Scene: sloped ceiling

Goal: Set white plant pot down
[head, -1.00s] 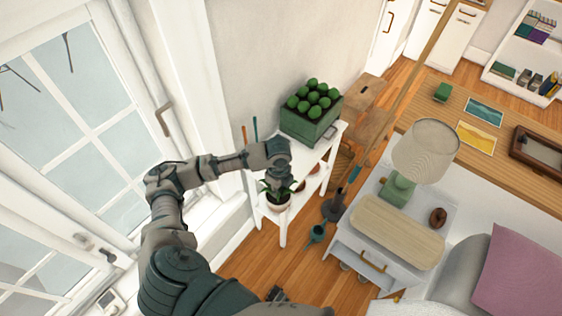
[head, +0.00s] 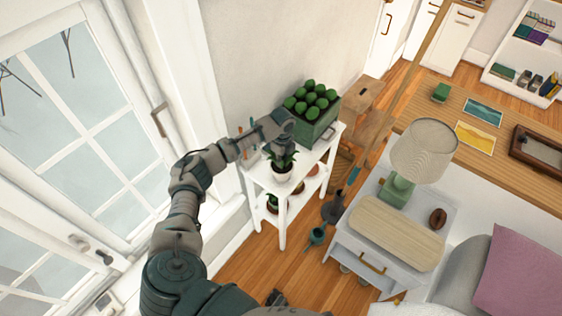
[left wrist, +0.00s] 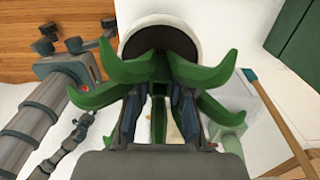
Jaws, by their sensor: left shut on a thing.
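The white plant pot (head: 282,175) with green spiky leaves shows at the near-left end of the white shelf stand's top (head: 318,153). I cannot tell whether its base touches the top. My left gripper (head: 284,150) reaches it from above, shut on the plant. In the left wrist view the pot's white rim (left wrist: 128,44) and dark soil lie beyond the fingers (left wrist: 160,105), and green leaves spread around them. The pot's base is hidden there. My right gripper (left wrist: 75,45) shows at the left of the left wrist view; its jaw state is unclear.
A green planter (head: 312,118) with round plants fills the back of the stand's top. Thin sticks (head: 252,132) stand beside it by the wall. Another potted plant (head: 270,203) is on the lower shelf. A lamp (head: 423,155) stands on the bedside cabinet at right.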

